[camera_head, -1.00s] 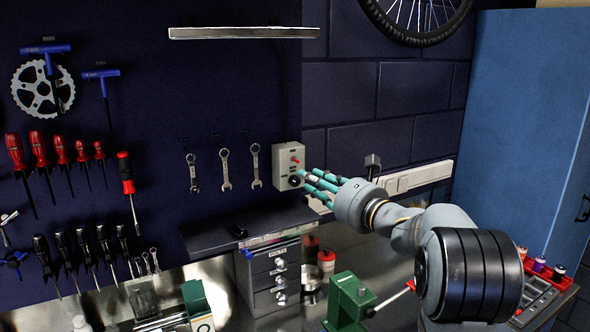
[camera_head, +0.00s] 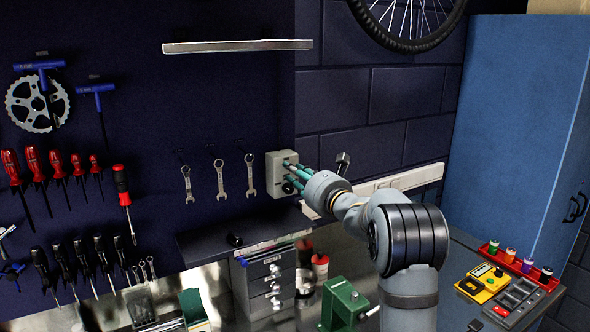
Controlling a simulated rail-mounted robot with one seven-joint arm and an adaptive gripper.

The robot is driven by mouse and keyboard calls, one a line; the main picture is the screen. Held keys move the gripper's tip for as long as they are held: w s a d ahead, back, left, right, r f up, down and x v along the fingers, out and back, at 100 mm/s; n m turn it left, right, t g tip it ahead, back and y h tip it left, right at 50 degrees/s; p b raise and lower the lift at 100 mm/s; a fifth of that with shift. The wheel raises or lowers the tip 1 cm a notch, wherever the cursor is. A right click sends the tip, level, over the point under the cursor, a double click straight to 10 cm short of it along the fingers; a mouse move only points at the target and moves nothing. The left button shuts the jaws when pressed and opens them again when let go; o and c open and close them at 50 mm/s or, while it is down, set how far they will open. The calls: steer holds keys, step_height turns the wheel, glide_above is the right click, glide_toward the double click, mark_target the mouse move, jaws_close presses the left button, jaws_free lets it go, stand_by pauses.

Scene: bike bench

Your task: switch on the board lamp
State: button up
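A pale grey switch box (camera_head: 273,176) is mounted at the right edge of the dark tool board. A dark round knob shows low on its front. The red button seen earlier is now hidden behind my fingers. My gripper (camera_head: 291,178) has its teal fingertips right at the front of the box, from the right. I cannot tell whether they touch it, or whether the fingers are open or shut. A long pale bar lamp (camera_head: 237,46) hangs high on the board above the box. No clear glow shows on it.
Three wrenches (camera_head: 219,178) hang left of the box. A dark shelf (camera_head: 215,241) and a small drawer cabinet (camera_head: 265,283) lie below. A green vise (camera_head: 343,306) stands on the bench. A red tray of small jars (camera_head: 518,258) sits right of my arm.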

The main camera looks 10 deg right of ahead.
steer(key=shift+c, duration=1.3)
steer(key=c, duration=0.4)
